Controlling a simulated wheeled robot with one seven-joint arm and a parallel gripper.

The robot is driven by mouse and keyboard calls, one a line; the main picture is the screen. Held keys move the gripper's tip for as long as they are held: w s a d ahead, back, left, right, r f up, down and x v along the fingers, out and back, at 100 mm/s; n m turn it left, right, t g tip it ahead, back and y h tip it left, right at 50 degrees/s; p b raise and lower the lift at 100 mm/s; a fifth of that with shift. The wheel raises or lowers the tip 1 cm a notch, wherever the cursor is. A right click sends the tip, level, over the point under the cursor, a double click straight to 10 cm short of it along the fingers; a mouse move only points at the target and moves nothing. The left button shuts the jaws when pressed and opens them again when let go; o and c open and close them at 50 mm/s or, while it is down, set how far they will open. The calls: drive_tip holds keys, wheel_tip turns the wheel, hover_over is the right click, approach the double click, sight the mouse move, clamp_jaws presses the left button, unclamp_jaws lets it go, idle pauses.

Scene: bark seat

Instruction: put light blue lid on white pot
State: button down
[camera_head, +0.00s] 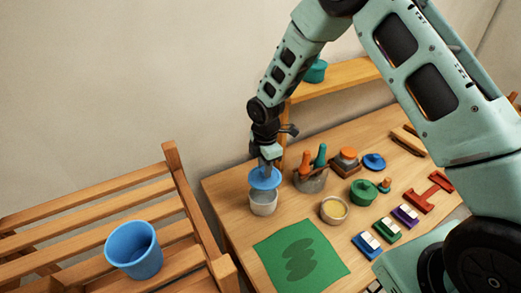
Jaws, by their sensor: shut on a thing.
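My gripper (267,165) points down over the left back part of the table and is shut on the light blue lid (265,180). The lid is roughly level and sits just above the white pot (263,207), overlapping its top in this view. The pot stands upright on the table near its left edge. Whether the lid touches the pot's rim, I cannot tell. The fingertips are small and partly hidden by the lid's handle area.
A grey pot (311,182) with orange and teal-handled things stands right of the white pot. A small round bowl (334,210), a green lidded pot (363,192) and a blue lid (374,162) lie further right. A green mat (300,257) lies in front. A blue bucket (134,250) stands on the wooden bench (190,225).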

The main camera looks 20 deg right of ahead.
sight(263, 180)
drive_tip(key=shift+w+a, duration=0.15)
drive_tip(key=shift+w, duration=0.05)
drive_tip(key=shift+f+b, duration=2.3)
drive_tip(key=shift+f, duration=1.05)
drive_tip(key=shift+f+b, duration=0.45)
drive_tip(key=shift+f, duration=0.1)
drive_tip(key=shift+c, duration=0.9)
unclamp_jaws()
drive_tip(key=shift+r, duration=0.15)
drive_tip(key=shift+r+p, duration=2.35)
drive_tip(key=shift+r, duration=1.05)
drive_tip(key=shift+s, duration=0.1)
